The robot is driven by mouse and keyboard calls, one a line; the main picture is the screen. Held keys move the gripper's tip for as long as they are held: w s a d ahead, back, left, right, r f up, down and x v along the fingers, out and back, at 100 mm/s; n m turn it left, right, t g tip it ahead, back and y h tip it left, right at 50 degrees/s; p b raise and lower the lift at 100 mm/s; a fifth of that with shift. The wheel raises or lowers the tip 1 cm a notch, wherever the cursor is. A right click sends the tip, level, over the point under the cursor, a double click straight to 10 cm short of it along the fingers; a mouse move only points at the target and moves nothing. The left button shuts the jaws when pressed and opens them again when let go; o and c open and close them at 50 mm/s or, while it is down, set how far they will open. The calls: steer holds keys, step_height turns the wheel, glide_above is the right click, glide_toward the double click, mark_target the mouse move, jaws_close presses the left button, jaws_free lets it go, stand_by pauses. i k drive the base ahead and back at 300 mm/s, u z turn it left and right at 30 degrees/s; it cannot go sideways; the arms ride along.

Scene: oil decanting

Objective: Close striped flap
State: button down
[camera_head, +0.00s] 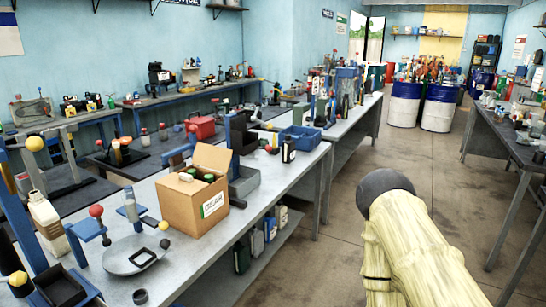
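An open cardboard box (180,210) stands on the grey workbench (215,250) left of centre, with a white label on its right face. Green-topped items (208,177) show inside it. One raised flap (213,157) stands up at the back of the box. I cannot make out stripes on any flap at this size. My arm, in a pale cover with a dark rounded end, is at the lower right, apart from the box. My gripper's fingers do not show.
A round metal pan (118,262), a red-knobbed blue stand (88,230) and a beige jug (46,222) are left of the box. A blue bin (298,138) and a dark bottle (288,150) stand behind it. The floor (335,240) right of the bench is open.

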mark_target(217, 159)
steer(key=z, duration=1.3)
steer(key=i, duration=3)
steer(key=u, duration=3.25)
